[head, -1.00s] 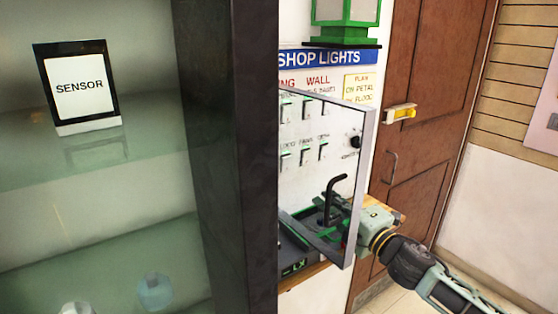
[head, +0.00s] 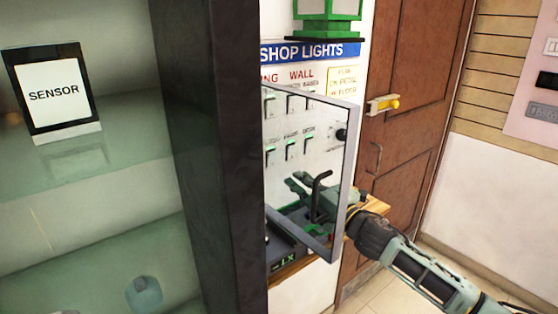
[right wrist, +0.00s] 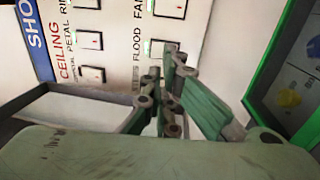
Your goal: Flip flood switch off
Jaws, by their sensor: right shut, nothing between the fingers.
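The flood switch (right wrist: 158,47) is a small rocker beside the "FLOOD" label on a white switch panel (right wrist: 118,30), shown sideways in the right wrist view. My right gripper (right wrist: 175,52) is shut and empty, its fingertips just beside and partly over the flood switch. Whether they touch it, and which way it is set, I cannot tell. In the head view the panel (head: 280,122) carries two rows of switches. My right gripper (head: 296,182) is below the lower row, seen behind a framed clear pane. My left gripper is not in view.
The framed pane (head: 344,180) stands close around my right wrist. A black bent rod (head: 318,187) is near the gripper. A dark post (head: 215,150) and glass shelves with a SENSOR card (head: 55,92) fill the left. A brown door (head: 410,90) is at right.

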